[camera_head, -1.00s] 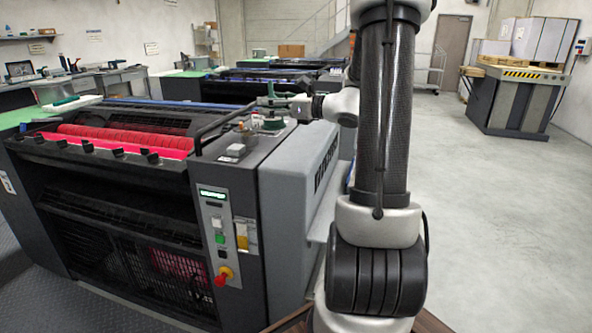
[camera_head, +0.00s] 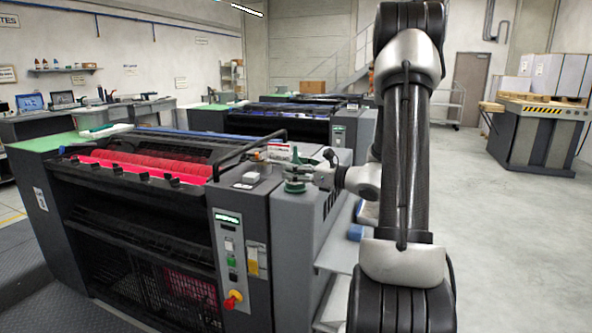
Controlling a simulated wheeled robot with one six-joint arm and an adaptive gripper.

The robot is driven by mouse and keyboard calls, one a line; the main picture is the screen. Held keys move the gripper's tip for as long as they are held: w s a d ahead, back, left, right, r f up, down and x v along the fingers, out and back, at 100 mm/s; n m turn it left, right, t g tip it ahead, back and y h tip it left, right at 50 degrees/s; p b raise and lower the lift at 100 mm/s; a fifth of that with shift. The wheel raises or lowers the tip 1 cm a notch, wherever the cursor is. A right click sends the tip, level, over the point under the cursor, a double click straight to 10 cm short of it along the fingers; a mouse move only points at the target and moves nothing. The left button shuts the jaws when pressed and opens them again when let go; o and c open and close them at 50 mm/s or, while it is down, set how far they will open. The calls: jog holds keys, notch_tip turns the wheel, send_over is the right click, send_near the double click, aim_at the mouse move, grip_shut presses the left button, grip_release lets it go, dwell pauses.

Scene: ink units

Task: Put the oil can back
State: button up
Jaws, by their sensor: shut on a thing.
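A small green oil can (camera_head: 295,187) is at the right end of the near printing press (camera_head: 262,190), at about the height of its top. My gripper (camera_head: 307,175) reaches it from the right and is shut on it. The fingers and the can are small here and partly overlap. I cannot tell whether the can's base touches the press top or hangs just above or in front of it.
A dark curved handrail (camera_head: 252,147) and small items (camera_head: 278,153) are close behind and left of the can. A grey side shelf (camera_head: 338,256) juts out below my arm. Open floor (camera_head: 490,240) lies to the right.

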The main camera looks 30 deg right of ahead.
jog(key=shift+f, duration=0.1)
jog(key=o, duration=1.3)
jog(key=shift+s+d, duration=0.1)
jog(key=shift+s, duration=0.05)
jog(key=v, duration=1.1)
jog(key=s+a+n+g, duration=1.35)
jog(key=a+n, duration=0.25)
jog(key=a, duration=0.3)
jog(key=s+d+r+n+t+h, duration=0.2)
jog(key=s+d+r+n+h, duration=0.2)
jog(key=n, duration=1)
jog(key=s+d+h, duration=0.2)
jog(key=s+h, duration=0.1)
jog(key=h, duration=0.1)
jog(key=shift+d+r, duration=0.15)
jog(key=shift+r, duration=0.05)
